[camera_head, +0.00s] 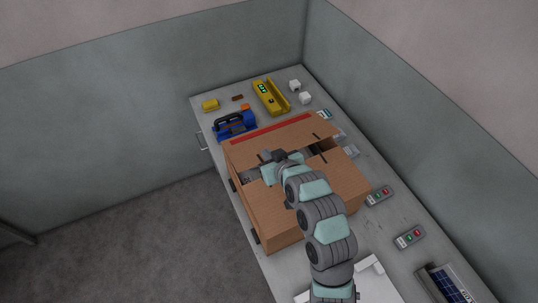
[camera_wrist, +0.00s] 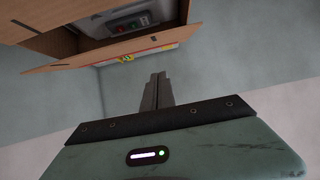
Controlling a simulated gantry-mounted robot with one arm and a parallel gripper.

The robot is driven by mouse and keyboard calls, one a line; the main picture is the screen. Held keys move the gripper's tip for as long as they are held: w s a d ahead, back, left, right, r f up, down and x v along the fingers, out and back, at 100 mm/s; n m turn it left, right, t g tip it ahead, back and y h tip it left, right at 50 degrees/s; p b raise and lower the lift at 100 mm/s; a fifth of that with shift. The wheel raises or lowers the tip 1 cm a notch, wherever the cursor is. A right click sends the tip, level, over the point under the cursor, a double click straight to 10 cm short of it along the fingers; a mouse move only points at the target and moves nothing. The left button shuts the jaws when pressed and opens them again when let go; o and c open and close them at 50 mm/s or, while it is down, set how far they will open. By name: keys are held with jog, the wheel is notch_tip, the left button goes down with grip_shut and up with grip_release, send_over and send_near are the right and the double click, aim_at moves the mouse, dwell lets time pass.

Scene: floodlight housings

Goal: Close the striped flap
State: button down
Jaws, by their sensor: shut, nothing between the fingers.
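The cardboard box (camera_head: 272,215) stands on the long bench, with its top partly open. The striped flap (camera_head: 270,135) is at the box's far side, folded outward, with a red stripe along its outer part. In the wrist view, a cardboard edge with a thin red line (camera_wrist: 150,55) shows at the top, beyond the fingers. My gripper (camera_head: 263,157) is over the box's opening near the striped flap. In the wrist view, its fingers (camera_wrist: 157,80) are together and empty. My arm hides part of the opening, and contact with the flap cannot be told.
A grey device with coloured buttons (camera_wrist: 128,24) shows inside the box. Button boxes (camera_head: 379,195) stand at right. Walls enclose the bench's back and right.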

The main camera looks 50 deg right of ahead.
send_over(263, 159)
jog(key=a, duration=0.1)
notch_tip(263, 159, down, 3)
jog(key=shift+s+f+p, duration=0.1)
jog(key=shift+p, duration=0.3)
jog(key=f, duration=0.2)
jog(key=s+f, duration=0.1)
jog(key=shift+s+a+f+p, duration=0.1)
jog(key=shift+a+f+p, duration=0.1)
jog(key=shift+f+p, duration=0.2)
